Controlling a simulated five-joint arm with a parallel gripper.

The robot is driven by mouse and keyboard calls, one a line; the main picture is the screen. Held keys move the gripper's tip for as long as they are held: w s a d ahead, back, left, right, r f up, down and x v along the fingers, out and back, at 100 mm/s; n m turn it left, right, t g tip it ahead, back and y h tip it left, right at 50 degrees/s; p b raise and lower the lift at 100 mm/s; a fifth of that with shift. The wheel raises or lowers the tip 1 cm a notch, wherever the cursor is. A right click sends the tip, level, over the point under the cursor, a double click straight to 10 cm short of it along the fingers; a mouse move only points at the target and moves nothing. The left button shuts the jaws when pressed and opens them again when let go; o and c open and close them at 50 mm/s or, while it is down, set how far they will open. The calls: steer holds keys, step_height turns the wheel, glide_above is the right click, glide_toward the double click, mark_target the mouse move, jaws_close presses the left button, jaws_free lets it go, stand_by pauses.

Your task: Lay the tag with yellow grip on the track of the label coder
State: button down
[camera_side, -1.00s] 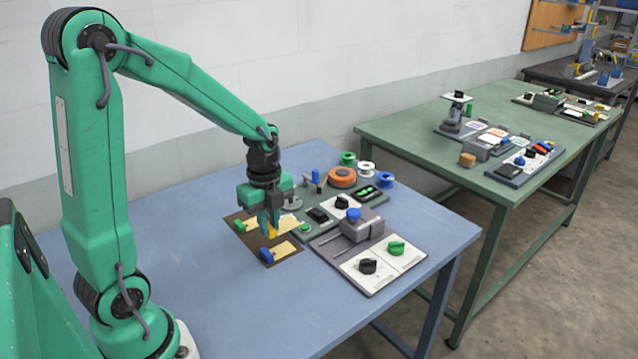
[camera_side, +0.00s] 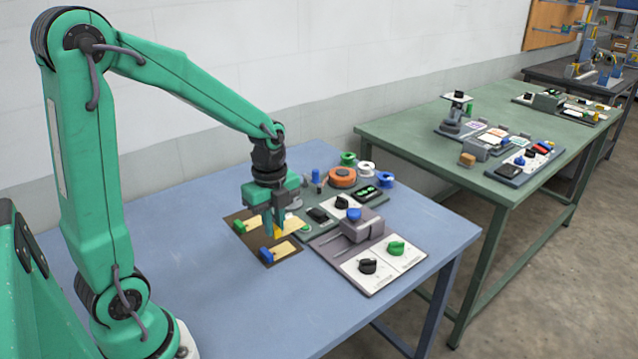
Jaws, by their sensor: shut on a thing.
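My gripper (camera_side: 274,228) points down over the brown mat (camera_side: 240,244). It is shut on the tag with yellow grip (camera_side: 279,230), which shows between and beside the fingers. The fingers hide most of the tag, and I cannot tell how far it is above the mat. A grey device with a blue knob (camera_side: 354,215), which looks like the label coder, stands to the right of my gripper. Its block sits on a grey base plate, with a narrow rail-like track (camera_side: 329,242) at its left. The track appears empty.
Tags with a green grip (camera_side: 240,227) and a blue grip (camera_side: 267,255) lie on the mat. Black (camera_side: 367,266) and green (camera_side: 396,248) dials sit in front of the coder. Spools (camera_side: 342,177) and a dark-green panel stand behind. The blue table's front (camera_side: 250,310) is clear.

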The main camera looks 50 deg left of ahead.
steer(key=w+d+f, duration=0.3)
steer(key=w, duration=0.7)
steer(key=shift+w+d, duration=0.15)
steer(key=shift+w, duration=0.15)
steer(key=shift+f, duration=0.15)
steer(key=shift+f, duration=1.85)
steer(key=shift+f, duration=1.4)
stand_by(1.6)
steer(key=c, duration=0.7)
jaws_free()
steer(key=shift+c, duration=0.2)
steer(key=shift+r, duration=0.2)
